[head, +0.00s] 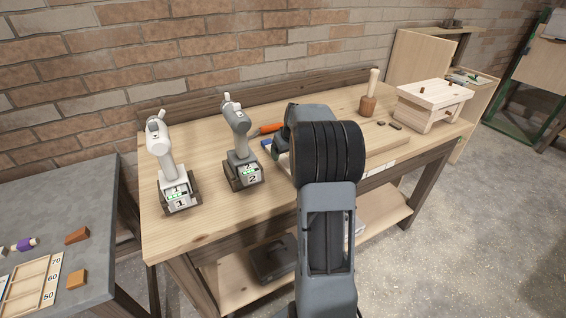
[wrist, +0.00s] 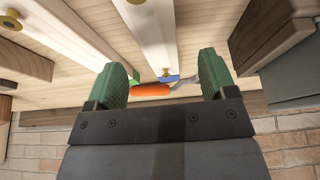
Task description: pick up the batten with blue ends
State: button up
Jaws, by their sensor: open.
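The batten with blue ends (wrist: 150,35) is a pale wooden strip with a brass-coloured disc. In the wrist view it runs from the top edge down to a blue end (wrist: 168,78) between my fingers. In the head view a small blue patch shows left of my arm (head: 266,143); my arm hides most of the strip. My gripper (wrist: 164,73) is open, its green-padded fingers on either side of the blue end with nothing clasped. I cannot tell its height above the batten.
Beside it lies a similar batten with a green end (wrist: 88,38). An orange-handled tool (wrist: 150,90) lies just beyond the ends.

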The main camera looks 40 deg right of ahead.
aim_at(283, 159)
jog(key=x, duration=0.5)
jog(key=shift+d, duration=0.15)
jog(key=c, duration=1.1)
jog(key=shift+r, duration=0.1)
